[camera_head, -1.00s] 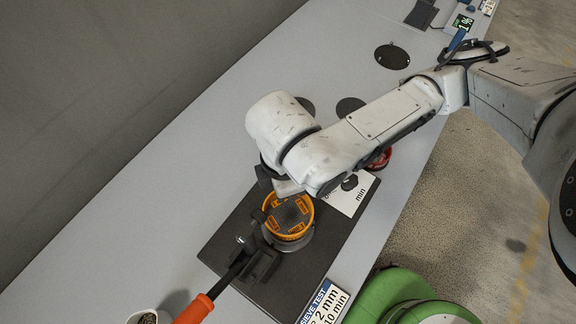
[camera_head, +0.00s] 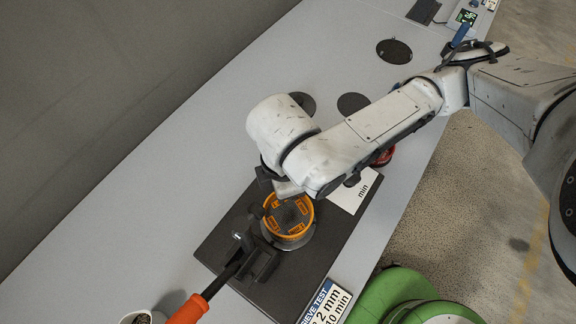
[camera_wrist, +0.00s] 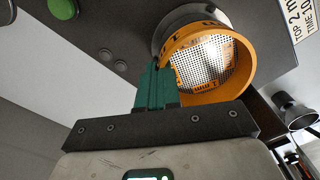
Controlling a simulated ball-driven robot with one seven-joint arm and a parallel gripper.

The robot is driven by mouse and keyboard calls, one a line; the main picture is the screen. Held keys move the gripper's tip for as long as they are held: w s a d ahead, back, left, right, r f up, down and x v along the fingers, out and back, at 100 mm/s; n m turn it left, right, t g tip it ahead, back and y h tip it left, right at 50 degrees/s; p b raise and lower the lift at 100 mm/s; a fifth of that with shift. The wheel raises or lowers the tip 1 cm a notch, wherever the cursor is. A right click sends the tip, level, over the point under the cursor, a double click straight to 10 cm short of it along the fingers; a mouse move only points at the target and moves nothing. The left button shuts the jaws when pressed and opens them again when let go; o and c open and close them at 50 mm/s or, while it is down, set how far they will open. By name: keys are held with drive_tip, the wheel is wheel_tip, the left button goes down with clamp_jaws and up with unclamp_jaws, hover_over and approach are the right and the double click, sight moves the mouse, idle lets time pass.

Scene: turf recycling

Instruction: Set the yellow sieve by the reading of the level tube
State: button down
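The yellow sieve (camera_head: 288,216) is an orange-yellow ring on a round grey base (camera_head: 296,241) on the dark plate. In the wrist view the sieve (camera_wrist: 205,72) shows a perforated metal mesh and dark printing on its wall. My gripper (camera_wrist: 158,84) has its green fingers close together at the sieve's left rim, with the rim between them. In the head view my gripper is mostly hidden by my wrist. I cannot pick out a level tube in either view.
A sign (camera_head: 326,304) reads 2 mm, 10 min. A green-lit display (camera_head: 467,16) is at the top right. A red item (camera_head: 384,157) lies behind my arm. The bench's left side is clear.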

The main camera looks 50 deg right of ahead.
drive_tip(key=shift+f, duration=0.15)
idle(0.3)
drive_tip(key=c, duration=1.8)
unclamp_jaws()
drive_tip(key=o, duration=0.5)
drive_tip(key=shift+o, duration=0.6)
drive_tip(key=shift+o, duration=1.2)
